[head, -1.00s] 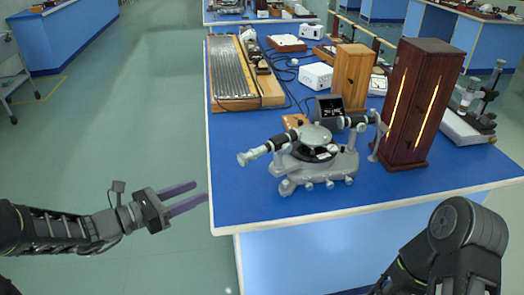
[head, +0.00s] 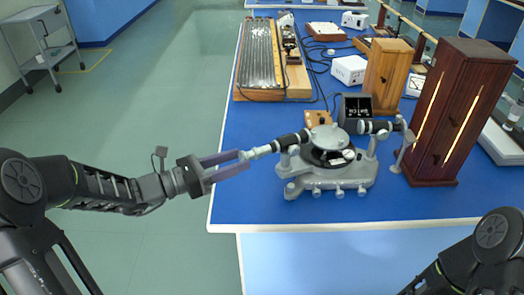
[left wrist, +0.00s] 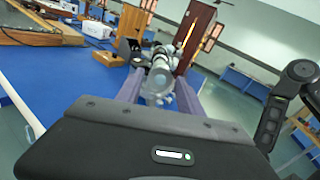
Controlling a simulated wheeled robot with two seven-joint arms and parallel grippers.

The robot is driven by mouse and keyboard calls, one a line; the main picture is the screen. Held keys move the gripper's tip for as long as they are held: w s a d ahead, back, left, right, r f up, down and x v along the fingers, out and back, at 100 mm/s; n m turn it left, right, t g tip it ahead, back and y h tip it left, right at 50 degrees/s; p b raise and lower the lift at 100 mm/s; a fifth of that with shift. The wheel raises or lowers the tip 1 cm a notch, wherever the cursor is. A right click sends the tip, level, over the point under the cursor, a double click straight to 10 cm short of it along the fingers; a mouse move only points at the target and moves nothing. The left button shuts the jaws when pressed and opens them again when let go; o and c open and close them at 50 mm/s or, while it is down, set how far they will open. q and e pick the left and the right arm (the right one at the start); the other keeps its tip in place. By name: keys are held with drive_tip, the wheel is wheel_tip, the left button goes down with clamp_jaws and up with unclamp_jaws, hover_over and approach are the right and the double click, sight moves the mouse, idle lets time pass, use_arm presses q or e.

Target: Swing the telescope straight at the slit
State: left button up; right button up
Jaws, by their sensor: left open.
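The spectrometer (head: 328,170) is a grey cast instrument with a round table on top, standing near the front edge of the blue bench. Its telescope (head: 280,144) points left from the round table, with its eyepiece end outermost. The collimator (head: 378,126) points right, toward the tall dark-red wooden cabinet (head: 458,110) with glowing vertical strips. My left gripper (head: 245,162) is open, with its fingertips at the eyepiece end. In the left wrist view the telescope (left wrist: 160,75) lies between the two fingers, with contact unclear. My right gripper is out of view; only part of my right arm shows.
A lighter wooden cabinet (head: 388,75) and a small dark display box (head: 355,112) stand behind the spectrometer. A ribbed board (head: 259,58) lies at the back left, with cables beside it. The bench's front left is clear.

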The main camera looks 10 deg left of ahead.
sight(253, 154)
use_arm(q)
drive_tip(key=x, duration=0.7)
drive_tip(key=shift+w+d+p, duration=0.15)
drive_tip(key=shift+p, duration=0.2)
drive_tip(key=shift+c, duration=0.3)
clamp_jaws()
idle(0.8)
